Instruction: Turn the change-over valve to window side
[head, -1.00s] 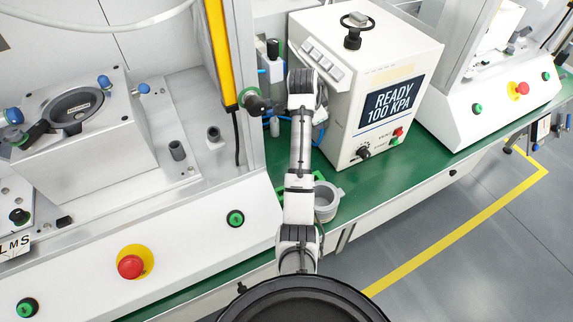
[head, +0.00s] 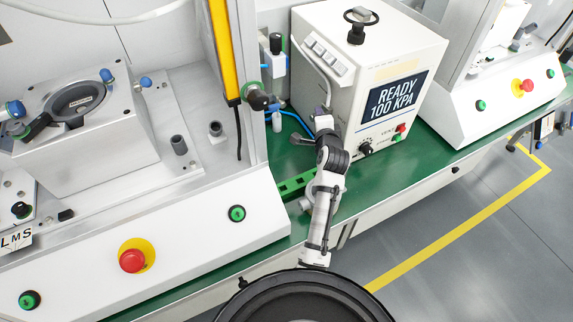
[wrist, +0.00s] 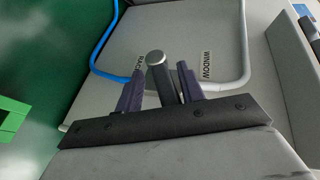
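The change-over valve's lever (wrist: 157,72), a grey round-ended stub, stands on the grey side panel in the wrist view. A RACK label (wrist: 140,66) lies to its left and a WINDOW label (wrist: 206,65) to its right. My gripper (wrist: 160,84) is open, with one dark purple finger on each side of the lever. Gaps show beside the lever, so it does not look clamped. The lever's base is hidden behind my gripper. In the head view my gripper (head: 303,139) is at the left side of the white press box (head: 350,90); the lever cannot be made out there.
A blue tube (wrist: 101,45) and a grey tube (wrist: 245,50) run around the valve area. A green block (wrist: 12,118) lies at the left of the wrist view. The green bench (head: 245,255) continues in front. A white machine with a red button (head: 132,261) stands at left.

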